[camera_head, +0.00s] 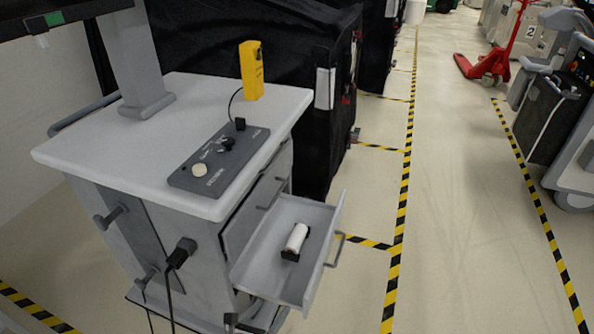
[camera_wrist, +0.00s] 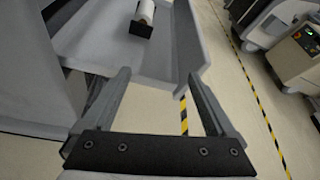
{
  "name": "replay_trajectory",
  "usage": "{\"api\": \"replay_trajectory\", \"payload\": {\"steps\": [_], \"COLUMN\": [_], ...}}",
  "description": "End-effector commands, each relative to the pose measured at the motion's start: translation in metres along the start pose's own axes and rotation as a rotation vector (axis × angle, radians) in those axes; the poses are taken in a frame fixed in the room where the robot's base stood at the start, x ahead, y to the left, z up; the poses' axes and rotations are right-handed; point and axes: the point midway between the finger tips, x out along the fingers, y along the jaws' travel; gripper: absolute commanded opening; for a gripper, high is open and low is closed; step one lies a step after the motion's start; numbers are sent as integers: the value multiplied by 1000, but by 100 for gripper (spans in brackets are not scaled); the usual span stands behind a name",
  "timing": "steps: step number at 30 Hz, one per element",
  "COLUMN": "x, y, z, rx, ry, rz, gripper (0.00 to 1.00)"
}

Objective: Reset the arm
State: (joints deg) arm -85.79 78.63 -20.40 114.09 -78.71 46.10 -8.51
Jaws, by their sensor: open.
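My gripper (camera_wrist: 150,105) shows in the wrist view with its two fingers spread apart and nothing between them. It is beside the open drawer (camera_wrist: 120,58) of a grey cart, with the drawer's outer wall just beyond the fingertips. I cannot tell whether the fingers touch the drawer. In the head view the drawer (camera_head: 267,257) is pulled out and holds a white cylinder with a black base (camera_head: 296,238). The same cylinder (camera_wrist: 144,14) is at the top of the wrist view. My gripper is not clearly visible in the head view.
The cart top (camera_head: 110,150) carries a dark control panel (camera_head: 219,160) and a yellow handheld device (camera_head: 251,72). Black covered carts (camera_head: 280,50) stand behind. Striped floor tape (camera_head: 403,190) edges a clear aisle on the right. A red pallet jack (camera_head: 488,65) stands far off.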

Motion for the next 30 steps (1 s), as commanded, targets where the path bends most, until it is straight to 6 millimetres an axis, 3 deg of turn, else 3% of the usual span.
{"api": "replay_trajectory", "payload": {"steps": [2,11,30], "x": [0,-3,-27], "y": [0,-35,-160], "z": [2,63,195], "rx": [7,392,1343], "ry": [3,156,453], "rz": [-4,-219,-726], "gripper": [92,92,92]}}
